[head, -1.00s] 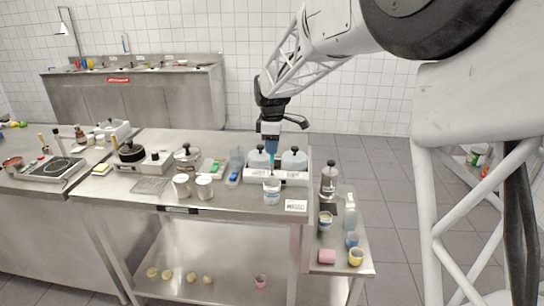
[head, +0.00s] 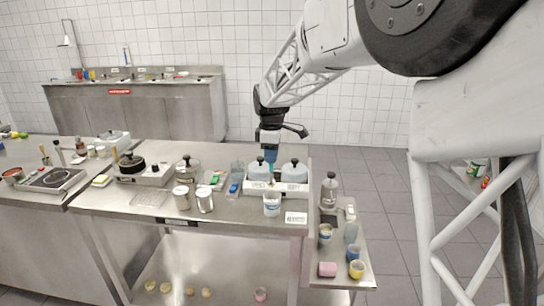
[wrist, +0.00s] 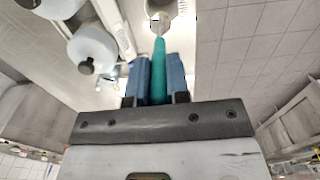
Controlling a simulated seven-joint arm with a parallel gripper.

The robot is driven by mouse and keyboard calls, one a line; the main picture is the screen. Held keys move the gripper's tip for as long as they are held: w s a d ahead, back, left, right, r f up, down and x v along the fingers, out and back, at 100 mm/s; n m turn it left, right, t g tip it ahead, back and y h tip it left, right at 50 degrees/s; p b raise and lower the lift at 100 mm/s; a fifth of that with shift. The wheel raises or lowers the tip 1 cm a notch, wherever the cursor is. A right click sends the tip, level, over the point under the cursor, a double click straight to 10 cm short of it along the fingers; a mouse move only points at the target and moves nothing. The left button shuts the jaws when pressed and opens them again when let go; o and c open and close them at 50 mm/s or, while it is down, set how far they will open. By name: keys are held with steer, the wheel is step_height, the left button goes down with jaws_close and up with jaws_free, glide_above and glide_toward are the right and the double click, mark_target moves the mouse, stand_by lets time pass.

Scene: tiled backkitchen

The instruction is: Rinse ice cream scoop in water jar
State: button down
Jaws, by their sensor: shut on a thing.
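My gripper (head: 269,150) is shut on the teal handle of the ice cream scoop (wrist: 160,70), between its blue finger pads in the wrist view. The scoop points down, with its metal end (wrist: 159,24) away from the fingers. The clear water jar (head: 271,206) stands near the front edge of the steel table, below my gripper in the head view. The scoop's lower end is over or at the jar's mouth; I cannot tell whether it is inside. The scoop's head is too small to make out in the head view.
A white unit with two lidded tubs (head: 294,172) stands right behind the jar. A lower side shelf (head: 340,279) holds cups.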

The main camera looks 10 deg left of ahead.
steer(key=w+a+r+y, duration=0.1)
steer(key=w+a+r, duration=0.1)
steer(key=w+a, duration=1.2)
steer(key=shift+w+a+r+t, duration=0.35)
steer(key=shift+w+a+t, duration=0.05)
steer(key=shift+w, duration=1.25)
steer(key=shift+f, duration=0.15)
step_height(320, 180, down, 11)
stand_by(0.6)
stand_by(3.1)
